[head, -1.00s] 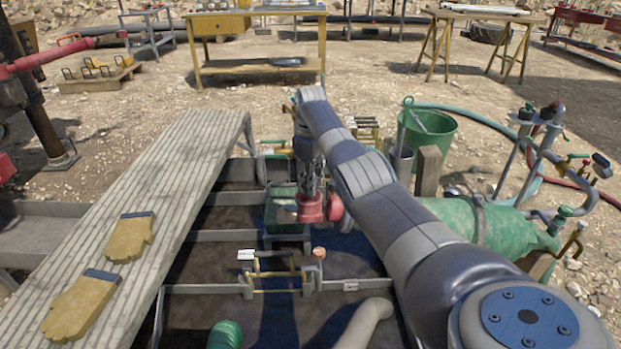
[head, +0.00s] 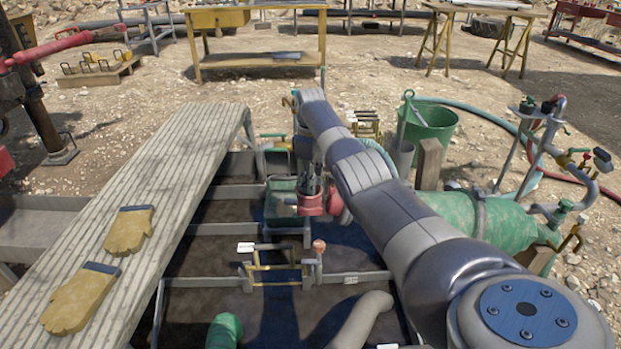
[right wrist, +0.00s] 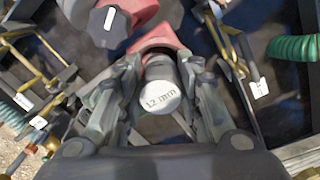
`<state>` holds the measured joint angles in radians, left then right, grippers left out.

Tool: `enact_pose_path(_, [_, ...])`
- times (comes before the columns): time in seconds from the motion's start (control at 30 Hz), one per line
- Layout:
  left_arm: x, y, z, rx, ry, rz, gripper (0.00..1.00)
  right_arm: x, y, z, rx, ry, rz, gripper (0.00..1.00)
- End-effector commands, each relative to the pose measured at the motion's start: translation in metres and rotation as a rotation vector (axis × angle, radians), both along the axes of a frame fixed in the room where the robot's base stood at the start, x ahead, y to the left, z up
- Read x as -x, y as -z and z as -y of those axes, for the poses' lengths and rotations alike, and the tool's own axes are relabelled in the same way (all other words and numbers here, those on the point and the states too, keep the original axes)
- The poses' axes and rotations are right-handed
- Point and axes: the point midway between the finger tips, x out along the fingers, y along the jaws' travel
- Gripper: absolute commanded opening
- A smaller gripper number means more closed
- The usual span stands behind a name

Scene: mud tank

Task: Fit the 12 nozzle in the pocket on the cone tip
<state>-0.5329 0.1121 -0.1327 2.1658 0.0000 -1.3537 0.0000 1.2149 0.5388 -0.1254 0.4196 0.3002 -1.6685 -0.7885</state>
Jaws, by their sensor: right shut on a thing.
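The 12 nozzle (right wrist: 160,96) is a grey cylinder with "12 mm" on its end face, in the right wrist view. My right gripper (right wrist: 162,108) is shut on it, a finger on each side. The nozzle's far end meets the red cone tip (right wrist: 158,40); whether it sits inside the pocket I cannot tell. In the head view my right gripper (head: 312,182) points down at the red cone tip (head: 311,204), over the tank, and the nozzle is hidden there. My left gripper is not in view.
A red body with a dark knob (right wrist: 108,20) lies close beside the cone tip. A yellow-framed rack (head: 275,268) stands nearer on the tank's bars.

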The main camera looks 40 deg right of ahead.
Motion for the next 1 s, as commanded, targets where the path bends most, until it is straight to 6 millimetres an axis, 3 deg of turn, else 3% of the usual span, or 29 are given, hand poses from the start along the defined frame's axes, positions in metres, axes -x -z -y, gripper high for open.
enact_pose_path(0.6, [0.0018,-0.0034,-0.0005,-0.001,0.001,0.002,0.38,-0.0004,0.0035,-0.0001,0.000,0.000,0.001,0.08])
enact_pose_path(1.0, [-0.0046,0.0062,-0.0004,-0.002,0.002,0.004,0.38,-0.0002,0.0099,-0.0004,0.000,0.000,0.000,0.08])
